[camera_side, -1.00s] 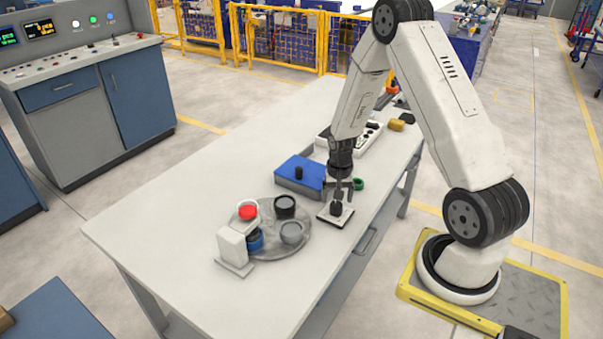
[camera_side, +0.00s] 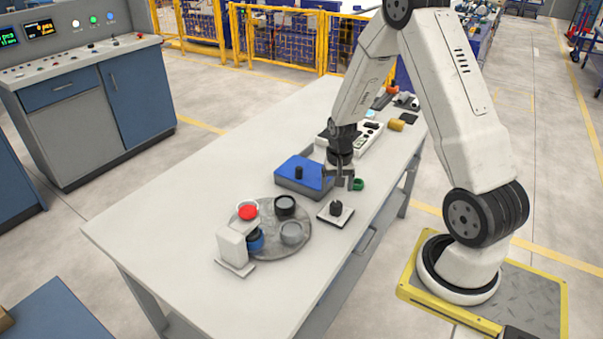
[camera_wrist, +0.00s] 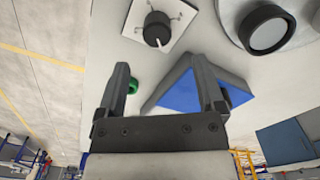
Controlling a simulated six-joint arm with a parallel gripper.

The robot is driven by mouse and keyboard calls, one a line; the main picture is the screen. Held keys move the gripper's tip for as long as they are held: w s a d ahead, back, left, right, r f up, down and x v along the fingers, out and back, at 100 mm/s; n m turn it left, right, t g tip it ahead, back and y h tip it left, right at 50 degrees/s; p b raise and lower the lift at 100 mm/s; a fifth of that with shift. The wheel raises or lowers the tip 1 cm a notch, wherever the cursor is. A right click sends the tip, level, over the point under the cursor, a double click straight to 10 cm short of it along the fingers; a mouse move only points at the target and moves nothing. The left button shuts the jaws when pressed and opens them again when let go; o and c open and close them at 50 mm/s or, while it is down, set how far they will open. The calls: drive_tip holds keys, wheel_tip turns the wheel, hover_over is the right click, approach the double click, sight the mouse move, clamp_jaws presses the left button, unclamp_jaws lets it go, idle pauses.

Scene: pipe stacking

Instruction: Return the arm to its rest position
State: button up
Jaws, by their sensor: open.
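My gripper (camera_side: 343,182) is open and empty, above the worktable between the blue-topped box and the small white plate. In the wrist view my gripper's (camera_wrist: 165,85) two dark fingers stand apart with nothing between them. The white plate (camera_side: 326,217) with a dark knob (camera_side: 336,208) sits on the table below and in front of the gripper, clear of the fingers. The plate also shows at the top of the wrist view (camera_wrist: 178,18).
A blue-topped box (camera_side: 301,172) and a green ring (camera_side: 358,184) lie close to the gripper. A round grey disc (camera_side: 272,236) carries several short cylinders, beside a white block (camera_side: 231,246). A white panel (camera_side: 366,142) stands behind. The table's left part (camera_side: 160,215) is bare.

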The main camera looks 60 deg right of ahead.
drive_tip(key=s+a+r+n+t, duration=0.1)
drive_tip(key=a+r+n, duration=0.4)
drive_tip(key=a, duration=0.5)
drive_tip(key=s+a+r+n+t, duration=0.1)
drive_tip(key=s+a+r+n, duration=0.3)
drive_tip(key=a, duration=0.7)
wheel_tip(320, 180, up, 2)
drive_tip(key=shift+r+n+t, duration=0.1)
drive_tip(key=shift+n+t, duration=0.2)
drive_tip(key=shift+n, duration=0.7)
